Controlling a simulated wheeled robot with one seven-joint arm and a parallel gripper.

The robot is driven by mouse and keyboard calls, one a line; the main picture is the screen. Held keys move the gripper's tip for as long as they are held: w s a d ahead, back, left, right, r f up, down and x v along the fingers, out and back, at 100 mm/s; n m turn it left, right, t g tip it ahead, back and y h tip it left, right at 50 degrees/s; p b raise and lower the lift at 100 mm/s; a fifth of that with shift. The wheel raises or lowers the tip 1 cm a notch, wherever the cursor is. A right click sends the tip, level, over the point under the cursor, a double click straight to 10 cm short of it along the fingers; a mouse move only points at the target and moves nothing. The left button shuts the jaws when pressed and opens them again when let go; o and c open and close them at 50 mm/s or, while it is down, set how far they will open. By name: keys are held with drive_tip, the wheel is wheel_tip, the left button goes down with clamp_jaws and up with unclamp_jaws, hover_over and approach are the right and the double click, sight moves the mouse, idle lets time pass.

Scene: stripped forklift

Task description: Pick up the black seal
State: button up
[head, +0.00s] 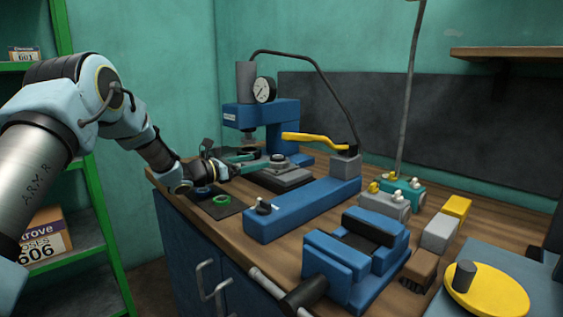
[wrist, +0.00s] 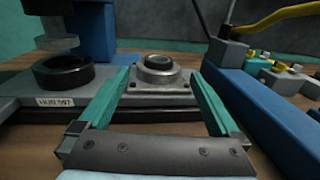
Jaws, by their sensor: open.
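In the wrist view, a small black ring (wrist: 160,61), which looks like the black seal, sits on top of a round grey metal housing (wrist: 161,76) with a flat flange. The housing also shows in the head view (head: 278,166). My gripper (wrist: 159,75) is open, its two teal fingers spread left and right of the housing in the wrist view, with nothing held. I cannot tell whether the fingers touch the housing. In the head view my gripper (head: 248,157) reaches in from the left, in front of the blue press.
A larger black ring (wrist: 63,72) lies on the press base under the ram, left of my gripper. The blue press (head: 265,113) stands behind. A long blue block (head: 302,207) lies to the right. A green ring (head: 221,200) lies on a dark mat near the bench edge.

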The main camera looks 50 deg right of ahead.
sight(271, 158)
drive_tip(key=d+p, duration=0.1)
drive_tip(key=d, duration=0.2)
drive_tip(key=s+d+p, duration=0.1)
drive_tip(key=d, duration=0.2)
drive_tip(key=d+p, duration=0.1)
drive_tip(key=d, duration=0.2)
drive_tip(key=shift+s, duration=0.3)
drive_tip(key=c, duration=1.4)
